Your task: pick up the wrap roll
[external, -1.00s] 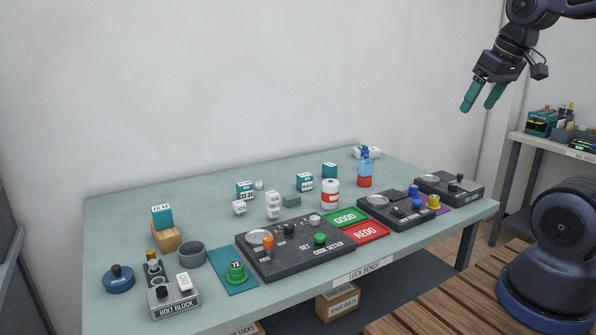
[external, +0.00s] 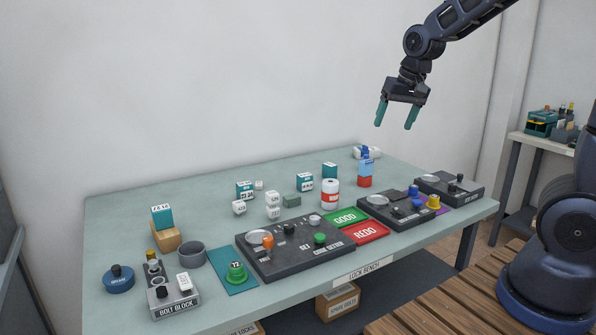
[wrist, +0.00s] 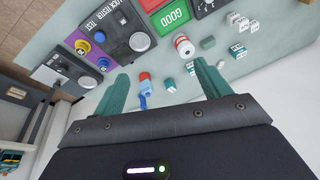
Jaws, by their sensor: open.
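A white cylinder with a red band (external: 330,194) stands upright on the bench right of centre; it looks roll-like, but I cannot tell for sure that it is the wrap roll. It also shows in the wrist view (wrist: 183,45), beyond the right finger. A small white object (external: 374,153) lies at the bench's back edge, its shape unclear. My gripper (external: 395,125) is open and empty, high above the back right of the bench, fingers pointing down. In the wrist view its fingers (wrist: 160,68) frame a blue and red item, well apart from it.
The blue and red item (external: 365,168) stands near the back. Green GOOD (external: 346,217) and red REDO (external: 366,232) pads, dark control boxes (external: 395,214) and several small white and teal blocks (external: 304,182) surround the cylinder. The back left of the bench is clear.

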